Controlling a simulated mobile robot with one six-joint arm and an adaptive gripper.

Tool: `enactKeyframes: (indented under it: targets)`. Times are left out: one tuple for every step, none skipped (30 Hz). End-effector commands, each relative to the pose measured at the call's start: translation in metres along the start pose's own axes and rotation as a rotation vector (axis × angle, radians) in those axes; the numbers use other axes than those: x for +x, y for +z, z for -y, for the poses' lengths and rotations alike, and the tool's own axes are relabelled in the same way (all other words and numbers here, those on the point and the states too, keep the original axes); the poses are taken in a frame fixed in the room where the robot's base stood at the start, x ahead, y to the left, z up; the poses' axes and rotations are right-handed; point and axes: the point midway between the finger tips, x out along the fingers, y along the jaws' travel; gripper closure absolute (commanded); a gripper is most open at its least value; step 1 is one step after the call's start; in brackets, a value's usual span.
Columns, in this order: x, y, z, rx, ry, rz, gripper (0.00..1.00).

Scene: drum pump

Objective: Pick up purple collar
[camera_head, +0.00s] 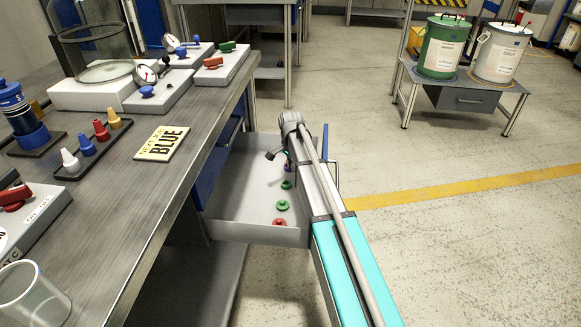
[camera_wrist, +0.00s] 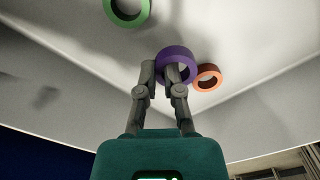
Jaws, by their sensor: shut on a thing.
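The purple collar (camera_wrist: 173,51) is a short ring, seen in the wrist view at the fingertips of my gripper (camera_wrist: 162,72). My gripper is shut on the collar's wall, with one finger inside the ring and the other outside it. In the head view my gripper (camera_head: 282,152) reaches down into the open drawer (camera_head: 224,229). There my arm mostly hides the purple collar. I cannot tell whether the collar still touches the drawer floor.
A green collar (camera_wrist: 127,24) and an orange-red collar (camera_wrist: 214,84) lie close by in the drawer. The drawer walls surround my gripper. Open floor lies right.

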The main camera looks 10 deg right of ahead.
Motion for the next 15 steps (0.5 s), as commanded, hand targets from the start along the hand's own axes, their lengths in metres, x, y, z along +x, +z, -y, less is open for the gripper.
enactKeyframes:
  targets:
    - [-0.011, 0.0, 0.0, 0.0, 0.0, 0.0, 1.0]
    - [-0.014, 0.0, 0.0, 0.0, 0.0, 0.0, 1.0]
    - [-0.019, 0.0, 0.0, 0.0, 0.0, 0.0, 1.0]
    - [-0.022, 0.0, 0.0, 0.0, 0.0, 0.0, 1.0]
    - [-0.025, 0.0, 0.0, 0.0, 0.0, 0.0, 1.0]
    - [-0.029, 0.0, 0.0, 0.0, 0.0, 0.0, 1.0]
    - [-0.033, 0.0, 0.0, 0.0, 0.0, 0.0, 1.0]
    - [-0.036, 0.0, 0.0, 0.0, 0.0, 0.0, 1.0]
    - [-0.04, 0.0, 0.0, 0.0, 0.0, 0.0, 1.0]
    - [-0.043, 0.0, 0.0, 0.0, 0.0, 0.0, 1.0]
    - [-0.045, 0.0, 0.0, 0.0, 0.0, 0.0, 1.0]
    - [-0.049, 0.0, 0.0, 0.0, 0.0, 0.0, 1.0]
    - [-0.051, 0.0, 0.0, 0.0, 0.0, 0.0, 1.0]
    - [-0.054, 0.0, 0.0, 0.0, 0.0, 0.0, 1.0]
    - [-0.057, 0.0, 0.0, 0.0, 0.0, 0.0, 1.0]
